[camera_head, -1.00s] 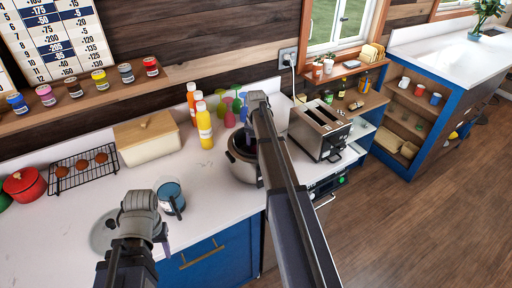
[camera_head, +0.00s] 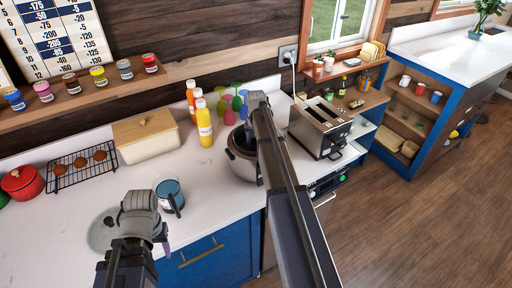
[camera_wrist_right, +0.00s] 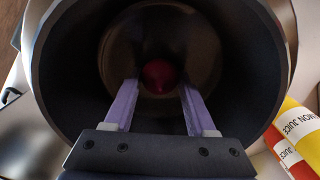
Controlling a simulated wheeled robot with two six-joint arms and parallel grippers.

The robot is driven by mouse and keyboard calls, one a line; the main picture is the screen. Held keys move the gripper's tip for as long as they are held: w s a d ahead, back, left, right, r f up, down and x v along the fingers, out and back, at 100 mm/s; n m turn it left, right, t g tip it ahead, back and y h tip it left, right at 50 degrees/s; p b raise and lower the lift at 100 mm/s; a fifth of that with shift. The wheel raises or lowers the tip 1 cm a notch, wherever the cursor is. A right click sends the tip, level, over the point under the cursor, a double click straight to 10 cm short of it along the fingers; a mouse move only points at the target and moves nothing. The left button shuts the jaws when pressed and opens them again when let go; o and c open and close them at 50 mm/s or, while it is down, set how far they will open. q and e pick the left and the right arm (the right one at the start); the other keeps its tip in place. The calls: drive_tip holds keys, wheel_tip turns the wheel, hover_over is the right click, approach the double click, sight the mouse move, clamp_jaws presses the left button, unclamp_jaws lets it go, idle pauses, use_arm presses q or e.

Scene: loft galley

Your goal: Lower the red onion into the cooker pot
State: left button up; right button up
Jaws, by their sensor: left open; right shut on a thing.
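The cooker pot (camera_head: 238,168) stands on the counter in the head view, a silver body partly hidden by my right arm. In the right wrist view I look down into its dark inside (camera_wrist_right: 62,75). The red onion (camera_wrist_right: 159,76) shows between the purple fingertips of my right gripper (camera_wrist_right: 158,92), which is shut on it inside the pot's mouth. The onion is hidden in the head view. I cannot tell whether it touches the pot's floor. My left gripper (camera_head: 165,246) is open and empty above the front of the counter, left of the pot.
A bread box (camera_head: 147,137) and a cooling rack (camera_head: 82,166) are further left.

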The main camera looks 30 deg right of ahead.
drive_tip(key=shift+f+b, duration=0.4)
drive_tip(key=shift+f, duration=0.05)
idle(0.4)
drive_tip(key=o, duration=1.4)
drive_tip(key=shift+o, duration=0.2)
drive_tip(key=shift+r, duration=0.1)
wheel_tip(320, 180, up, 8)
drive_tip(key=p, duration=0.8)
drive_tip(key=shift+f, duration=0.2)
